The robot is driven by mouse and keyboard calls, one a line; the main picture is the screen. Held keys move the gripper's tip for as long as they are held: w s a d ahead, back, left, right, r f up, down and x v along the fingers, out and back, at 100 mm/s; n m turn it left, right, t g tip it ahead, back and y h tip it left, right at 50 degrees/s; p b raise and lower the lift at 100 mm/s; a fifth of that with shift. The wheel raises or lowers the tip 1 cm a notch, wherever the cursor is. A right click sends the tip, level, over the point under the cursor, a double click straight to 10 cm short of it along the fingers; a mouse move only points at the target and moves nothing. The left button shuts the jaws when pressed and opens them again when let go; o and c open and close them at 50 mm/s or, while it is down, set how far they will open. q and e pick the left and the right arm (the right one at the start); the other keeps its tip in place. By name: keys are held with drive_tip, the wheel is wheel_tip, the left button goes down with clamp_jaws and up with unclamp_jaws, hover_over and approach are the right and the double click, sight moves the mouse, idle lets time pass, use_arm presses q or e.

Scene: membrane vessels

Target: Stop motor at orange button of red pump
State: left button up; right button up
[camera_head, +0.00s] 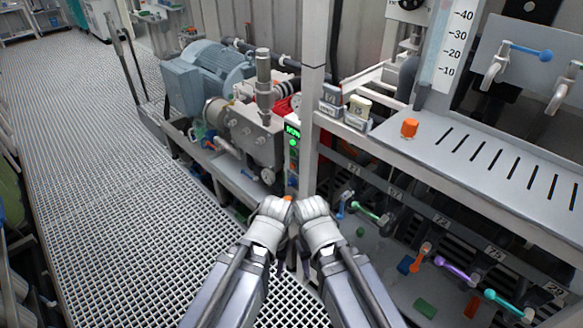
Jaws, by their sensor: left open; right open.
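A narrow control panel (292,153) with a lit green display (292,132) and small buttons below it is mounted by the white upright post. Red pump parts (287,104) show behind the panel and are mostly hidden by it and the post. My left gripper (275,208) and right gripper (311,208) are side by side just below the panel, at the foot of the post. Both are open, with nothing seen in them. A small orange spot (288,198) shows between them; I cannot tell whether it is the orange button or whether either gripper touches it.
A blue-grey motor (208,75) and a grey pump block (252,135) stand left of the panel. A metal bench (470,165) with an orange knob (409,128) and coloured valve handles below is on the right. Grating floor (110,170) on the left is clear.

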use_arm(q)
clamp_jaws()
idle(1.6)
